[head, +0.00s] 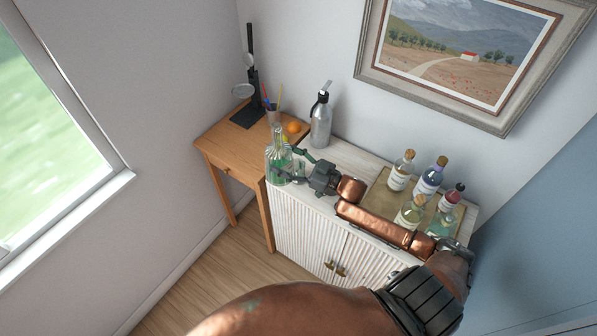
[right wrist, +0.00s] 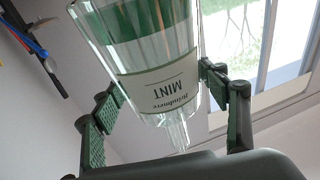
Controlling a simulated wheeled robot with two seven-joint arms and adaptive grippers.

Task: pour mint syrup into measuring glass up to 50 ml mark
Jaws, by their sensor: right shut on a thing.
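The mint syrup bottle (head: 277,165) is clear glass with green in its lower part, and looks upright at the left end of the white cabinet. In the right wrist view its white MINT label (right wrist: 160,88) appears upside down and the narrow neck points down the picture. My right gripper (head: 299,166) is shut on the bottle from the right; its fingers (right wrist: 160,85) flank the glass. I cannot tell whether the base touches the cabinet top. I cannot make out the measuring glass or its marks clearly. My left gripper is out of view.
A tray (head: 374,196) with several bottles stands on the cabinet's right part. A grey flask (head: 321,122) stands behind the gripper. The wooden desk (head: 228,137) holds a black stand (head: 248,112), a cup with straws and an orange (head: 294,127). A window is at left.

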